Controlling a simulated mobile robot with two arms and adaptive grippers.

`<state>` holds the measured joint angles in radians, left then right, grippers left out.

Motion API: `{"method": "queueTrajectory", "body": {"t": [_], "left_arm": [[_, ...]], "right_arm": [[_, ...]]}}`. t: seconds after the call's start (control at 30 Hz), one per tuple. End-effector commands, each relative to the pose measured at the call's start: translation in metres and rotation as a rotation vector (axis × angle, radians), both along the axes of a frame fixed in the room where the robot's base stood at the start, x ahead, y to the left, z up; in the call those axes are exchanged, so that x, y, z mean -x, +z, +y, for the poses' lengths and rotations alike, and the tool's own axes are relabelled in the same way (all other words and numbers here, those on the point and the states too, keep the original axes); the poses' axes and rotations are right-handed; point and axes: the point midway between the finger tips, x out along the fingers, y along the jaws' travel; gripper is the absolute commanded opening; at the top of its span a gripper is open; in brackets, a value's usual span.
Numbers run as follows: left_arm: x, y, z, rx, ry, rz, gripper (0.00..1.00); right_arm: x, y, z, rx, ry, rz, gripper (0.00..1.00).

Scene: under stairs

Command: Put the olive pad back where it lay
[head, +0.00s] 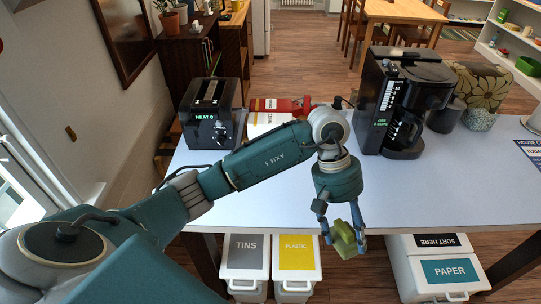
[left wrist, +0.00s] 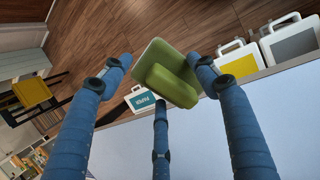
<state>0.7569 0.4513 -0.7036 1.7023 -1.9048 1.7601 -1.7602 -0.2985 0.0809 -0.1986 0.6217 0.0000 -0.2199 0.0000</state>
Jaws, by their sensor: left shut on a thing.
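The olive pad (head: 345,241) is a small green block, held in the fingers of my left gripper (head: 343,233). It hangs just past the front edge of the pale table (head: 262,207), in front of the table and above the floor. In the left wrist view the pad (left wrist: 166,76) shows a flat olive plate with a thicker rounded block on it. It sits among the blue fingers of the left gripper (left wrist: 160,62), closest to the right finger. My right gripper is in neither view.
A black toaster (head: 210,115), a red-and-white item (head: 275,106) and a black coffee machine (head: 398,100) stand along the table's back. Below the front edge are bins marked TINS (head: 245,262), PLASTIC (head: 297,262) and PAPER (head: 445,272). The table's right front is clear.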

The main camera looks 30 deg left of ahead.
Motion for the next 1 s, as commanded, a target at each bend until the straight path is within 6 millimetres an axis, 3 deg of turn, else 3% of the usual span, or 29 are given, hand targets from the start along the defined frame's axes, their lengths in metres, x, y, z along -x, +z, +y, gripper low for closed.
{"method": "queueTrajectory", "body": {"t": [0.3,0.5,0.6,0.73,1.0], "left_arm": [[-0.043,0.012,0.149,-0.295,-0.03,-0.093,0.31],[-0.054,0.032,0.223,-0.387,0.023,-0.112,0.31],[-0.056,0.038,0.241,-0.407,0.04,-0.114,0.31],[-0.056,0.038,0.25,-0.416,0.049,-0.114,0.31],[-0.056,0.006,0.25,-0.416,0.05,-0.111,0.31]], "right_arm": [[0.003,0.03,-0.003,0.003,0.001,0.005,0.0],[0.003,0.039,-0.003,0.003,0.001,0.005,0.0],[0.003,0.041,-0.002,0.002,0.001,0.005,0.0],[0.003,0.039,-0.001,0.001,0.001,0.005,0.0],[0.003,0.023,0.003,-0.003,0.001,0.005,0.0]]}}
